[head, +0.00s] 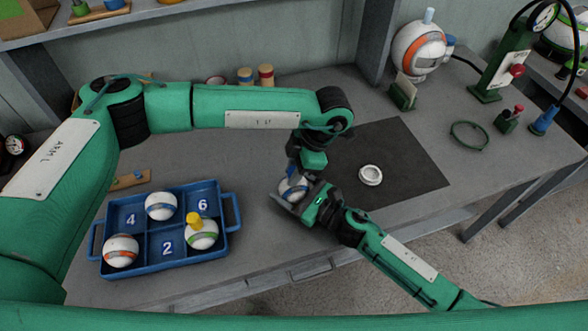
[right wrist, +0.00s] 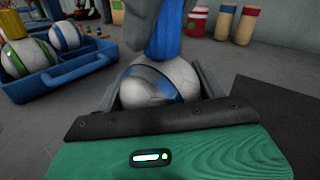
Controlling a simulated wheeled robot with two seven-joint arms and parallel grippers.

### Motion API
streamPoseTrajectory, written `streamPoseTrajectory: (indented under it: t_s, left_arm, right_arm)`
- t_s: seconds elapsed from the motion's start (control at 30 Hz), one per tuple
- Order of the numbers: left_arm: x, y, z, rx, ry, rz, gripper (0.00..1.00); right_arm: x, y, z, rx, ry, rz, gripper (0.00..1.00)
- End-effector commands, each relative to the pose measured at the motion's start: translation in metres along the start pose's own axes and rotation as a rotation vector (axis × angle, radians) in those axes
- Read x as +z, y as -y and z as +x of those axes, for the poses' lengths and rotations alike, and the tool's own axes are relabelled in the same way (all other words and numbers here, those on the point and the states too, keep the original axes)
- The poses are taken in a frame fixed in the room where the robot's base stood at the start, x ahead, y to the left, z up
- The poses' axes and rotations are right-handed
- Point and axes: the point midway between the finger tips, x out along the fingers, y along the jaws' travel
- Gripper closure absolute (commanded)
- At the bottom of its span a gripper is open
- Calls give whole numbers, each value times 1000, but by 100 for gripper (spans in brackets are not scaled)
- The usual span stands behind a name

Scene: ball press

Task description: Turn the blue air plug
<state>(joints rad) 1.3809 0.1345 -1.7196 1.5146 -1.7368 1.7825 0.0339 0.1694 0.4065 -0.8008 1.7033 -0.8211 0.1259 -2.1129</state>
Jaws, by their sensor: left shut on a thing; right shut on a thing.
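A white ball with a blue stripe (head: 295,191) is held low over the grey table, left of the dark mat. My right gripper (head: 290,196) is shut on this ball, with a finger on each side in the right wrist view (right wrist: 160,88). The blue air plug (right wrist: 166,38) stands upright at the top of the ball. My left gripper (head: 291,171) comes down from above and is shut on the plug. In the head view the plug is mostly hidden by the left gripper. The seat where plug meets ball is hard to see.
A blue tray (head: 236,215) at left holds a blue-striped ball (head: 161,206), an orange-striped ball (head: 120,251) and a green-striped ball (head: 202,236) with a yellow plug. Cylinders (head: 266,75) stand behind my left arm.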

Motion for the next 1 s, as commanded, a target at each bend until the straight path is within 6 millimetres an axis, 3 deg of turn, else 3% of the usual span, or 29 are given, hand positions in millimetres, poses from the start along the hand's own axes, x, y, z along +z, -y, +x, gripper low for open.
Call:
streamPoseTrajectory:
  t_s: [0.03,0.33,0.37,0.47,0.77,1.0]
  left_arm:
    - [0,-2,-4,6,4,0,99]
    - [0,-2,-5,7,5,-1,99]
    - [0,-2,-5,7,5,-1,72]
    - [0,-2,-4,6,4,-1,54]
    - [0,-1,-3,3,2,0,54]
    - [1,-1,-35,6,4,0,54]
  right_arm:
    - [-7,-3,-2,2,-13,4,52]
    - [-7,-3,-2,2,-13,4,52]
    - [-7,-3,-2,2,-13,4,52]
    - [-6,-3,-2,2,-11,4,52]
    - [-3,-1,-1,1,-5,2,52]
    - [-1,-1,0,1,-2,1,52]
